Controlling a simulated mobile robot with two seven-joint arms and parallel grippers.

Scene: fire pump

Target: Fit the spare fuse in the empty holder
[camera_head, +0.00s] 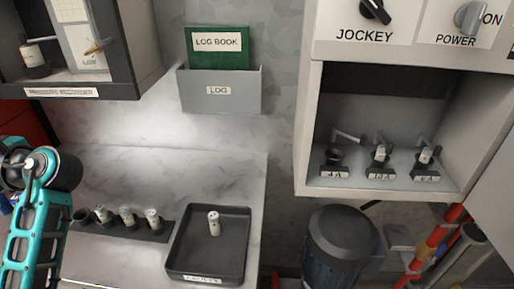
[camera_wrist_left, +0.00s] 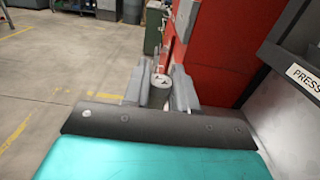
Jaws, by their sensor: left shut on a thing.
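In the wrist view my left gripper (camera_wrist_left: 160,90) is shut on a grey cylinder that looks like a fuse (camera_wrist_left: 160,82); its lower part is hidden. In the head view only my teal left arm shows, at the left edge. In the open cabinet at right, the leftmost holder (camera_head: 334,157) is empty. The two holders beside it, a middle one (camera_head: 381,154) and a right one (camera_head: 426,156), each hold a white fuse. The rack (camera_head: 157,232) on the counter has several sockets; its leftmost is empty and the others hold white fuses. My right gripper is out of view.
A dark tray (camera_head: 179,262) labelled FAULTY holds one upright fuse (camera_head: 214,224). A log pocket (camera_head: 220,91) hangs on the wall. A dark motor (camera_head: 340,240) stands below the cabinet. A red cabinet (camera_wrist_left: 228,50) stands close beyond my left gripper.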

